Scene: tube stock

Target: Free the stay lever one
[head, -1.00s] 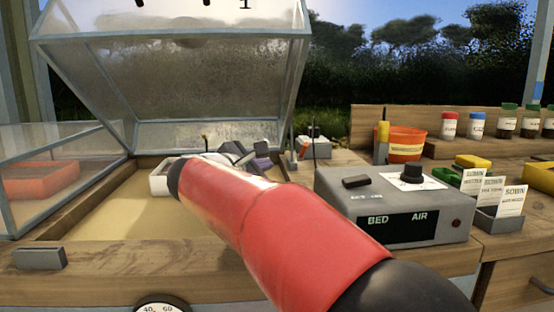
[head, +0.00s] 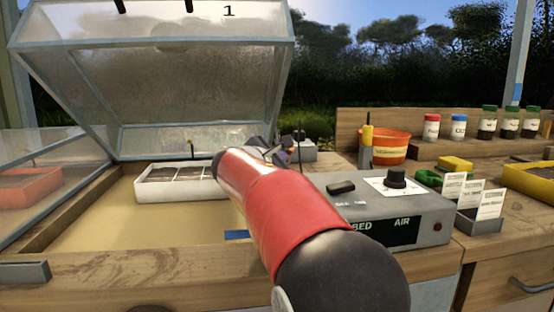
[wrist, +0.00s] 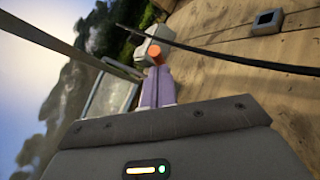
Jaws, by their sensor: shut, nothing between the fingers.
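The clear lid marked 1 (head: 150,95) stands raised on the bed frame at the left of the head view. My gripper (head: 287,153) is beyond the lid's right side, partly hidden behind my red forearm. In the wrist view its purple fingers (wrist: 157,72) are together and empty. A small orange piece (wrist: 154,53) shows just past the fingertips, in front of a pale grey box (wrist: 146,46). I cannot tell whether the fingers touch it, or whether it is the stay lever. A thin dark rod (wrist: 215,53) runs across the wrist view.
A white seed tray (head: 180,194) stands on the sand inside the bed. A grey control box (head: 425,212) marked BED and AIR is right of my arm. An orange pot (head: 390,147), jars and seed packets stand farther right. A small square block (wrist: 267,21) lies on the boards.

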